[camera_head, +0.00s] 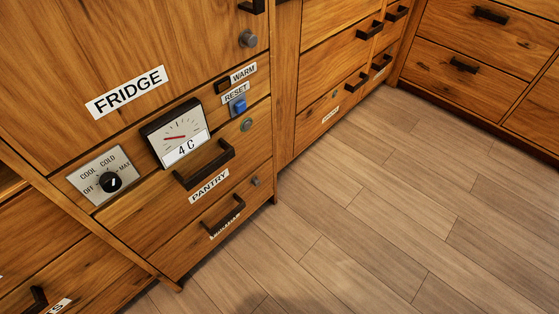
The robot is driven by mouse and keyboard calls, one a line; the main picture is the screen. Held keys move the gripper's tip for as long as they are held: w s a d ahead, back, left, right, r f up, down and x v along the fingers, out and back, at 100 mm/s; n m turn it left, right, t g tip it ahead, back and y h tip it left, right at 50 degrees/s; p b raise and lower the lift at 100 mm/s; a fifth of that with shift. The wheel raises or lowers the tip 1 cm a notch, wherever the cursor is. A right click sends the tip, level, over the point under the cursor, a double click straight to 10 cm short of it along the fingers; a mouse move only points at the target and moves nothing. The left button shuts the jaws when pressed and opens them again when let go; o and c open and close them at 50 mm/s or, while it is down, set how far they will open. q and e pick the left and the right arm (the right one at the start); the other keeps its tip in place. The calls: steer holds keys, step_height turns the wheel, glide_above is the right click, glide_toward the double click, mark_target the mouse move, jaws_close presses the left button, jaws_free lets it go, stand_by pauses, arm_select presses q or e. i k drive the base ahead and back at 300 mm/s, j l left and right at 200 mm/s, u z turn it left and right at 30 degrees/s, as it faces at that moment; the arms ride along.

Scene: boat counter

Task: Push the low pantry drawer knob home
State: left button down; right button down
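The drawer labelled PANTRY (209,186) has a dark bar handle (205,165) and a round grey knob (246,124) at its upper right. Below it is a lower drawer front (175,255) with its own dark handle (223,212) and a small grey knob (255,181) near its right edge. The label under that lower handle is too slanted to read surely. Both knobs stand out from the wood a little; how far each one is pressed in I cannot tell. Both drawers look closed. Neither of my grippers is in view.
Above are the FRIDGE panel (110,60), a 4 C gauge (173,135), a dial (110,182) and a blue RESET button (238,106). More drawers (330,105) line the back and right. The plank floor (380,210) is clear, with a dark shadow at the bottom.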

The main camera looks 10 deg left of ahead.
mark_target(257, 183)
steer(key=i+l, duration=0.65)
steer(key=i, duration=0.1)
